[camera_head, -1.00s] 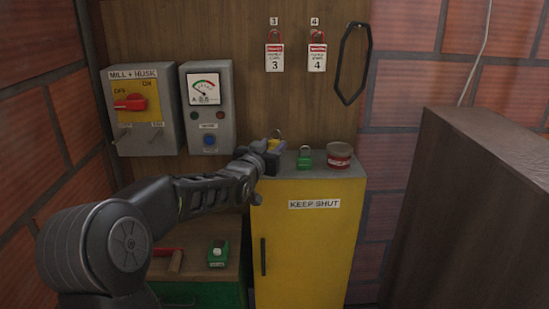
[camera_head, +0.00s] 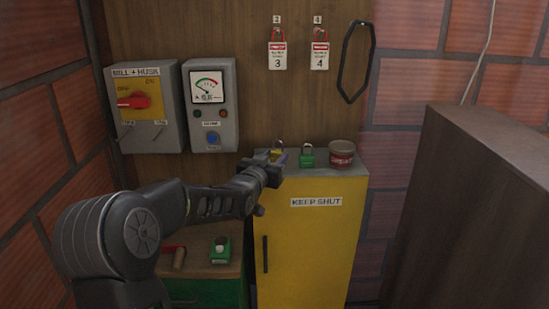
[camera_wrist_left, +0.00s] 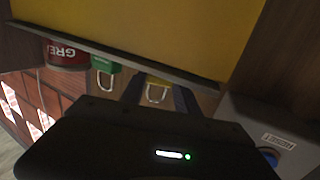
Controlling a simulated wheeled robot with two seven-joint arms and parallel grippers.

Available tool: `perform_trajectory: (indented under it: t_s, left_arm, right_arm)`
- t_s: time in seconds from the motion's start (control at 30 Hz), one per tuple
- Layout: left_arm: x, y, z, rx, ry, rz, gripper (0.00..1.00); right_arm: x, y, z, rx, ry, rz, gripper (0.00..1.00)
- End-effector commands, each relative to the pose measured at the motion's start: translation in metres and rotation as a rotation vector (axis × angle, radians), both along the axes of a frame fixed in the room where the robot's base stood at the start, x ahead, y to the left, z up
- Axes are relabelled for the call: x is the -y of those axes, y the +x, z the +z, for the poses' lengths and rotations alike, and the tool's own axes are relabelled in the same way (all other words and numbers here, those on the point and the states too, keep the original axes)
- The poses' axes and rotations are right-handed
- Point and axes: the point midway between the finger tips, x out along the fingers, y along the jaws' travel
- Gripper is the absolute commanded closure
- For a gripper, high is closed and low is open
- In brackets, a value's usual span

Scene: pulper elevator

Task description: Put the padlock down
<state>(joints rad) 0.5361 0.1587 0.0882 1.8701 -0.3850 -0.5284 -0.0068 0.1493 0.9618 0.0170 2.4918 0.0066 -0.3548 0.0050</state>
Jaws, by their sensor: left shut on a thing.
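The yellow padlock (camera_head: 276,154) is at the left end of the top of the yellow cabinet (camera_head: 312,235), shackle up. My left gripper (camera_head: 276,163) is shut on it, and the fingers hide part of its body. In the left wrist view the padlock's shackle (camera_wrist_left: 157,93) shows between my two fingers (camera_wrist_left: 160,96). I cannot tell whether its base touches the cabinet top. A green padlock (camera_head: 307,158) stands upright just right of it, apart from my gripper. My right gripper is not in view.
A round tin (camera_head: 342,155) stands right of the green padlock. Behind are a grey meter box (camera_head: 222,122), a switch box (camera_head: 142,135) and hanging tags (camera_head: 278,55). A low bench (camera_head: 200,262) is at lower left. A brown block (camera_head: 480,200) fills the right side.

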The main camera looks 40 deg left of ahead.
Motion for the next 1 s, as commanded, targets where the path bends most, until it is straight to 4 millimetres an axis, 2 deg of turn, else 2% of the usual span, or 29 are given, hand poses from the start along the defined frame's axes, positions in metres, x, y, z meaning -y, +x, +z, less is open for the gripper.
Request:
perform_trajectory:
  t_s: [0.03,0.3,0.67,0.87,1.0]
  left_arm:
    - [0.0,0.0,-0.001,0.0,0.0,0.0,0.61]
    - [0.0,0.0,0.0,0.0,0.0,0.0,0.41]
    - [0.0,0.0,0.004,0.0,0.0,0.0,0.41]
    - [0.006,-0.025,0.002,0.002,0.002,0.001,0.41]
    - [0.013,-0.052,0.003,0.003,0.002,0.001,0.41]
  right_arm:
    - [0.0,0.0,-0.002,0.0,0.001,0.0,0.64]
    - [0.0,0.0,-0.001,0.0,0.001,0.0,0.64]
    - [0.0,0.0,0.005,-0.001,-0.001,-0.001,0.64]
    - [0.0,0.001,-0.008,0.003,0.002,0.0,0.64]
    - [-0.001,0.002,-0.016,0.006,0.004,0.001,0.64]
